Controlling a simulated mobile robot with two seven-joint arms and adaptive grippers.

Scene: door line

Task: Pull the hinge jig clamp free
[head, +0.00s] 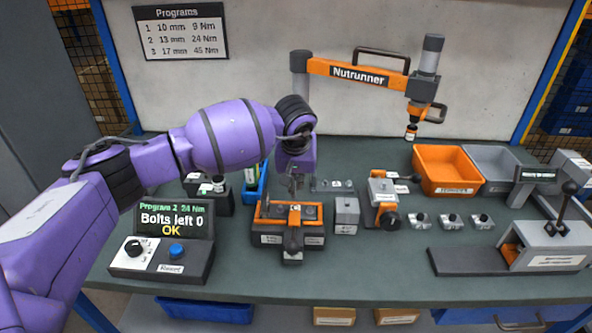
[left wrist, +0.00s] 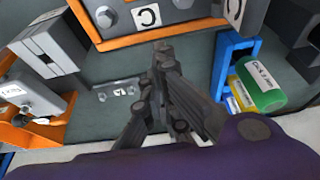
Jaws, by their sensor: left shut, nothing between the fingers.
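An orange and dark grey jig (head: 262,226) with a metal plate in it sits on the bench in the middle of the head view. A dark clamp handle (head: 293,240) with a round knob stands at its front side. I take this to be the hinge jig clamp; its label is too small to read. My left gripper (head: 295,188) is shut and empty, pointing down at the jig's back edge; I cannot tell whether it touches. In the left wrist view the gripper (left wrist: 161,52) is beside the jig's orange edge (left wrist: 150,33). The clamp handle is not seen there. My right gripper is out of view.
A control box (head: 160,260) reading "Bolts left 0 OK" stands at left. A blue holder (left wrist: 222,65) with a green bottle (left wrist: 262,88) is near the gripper. A grey block (head: 346,212) and an orange bin (head: 447,170) are at right. The nutrunner (head: 360,73) hangs above.

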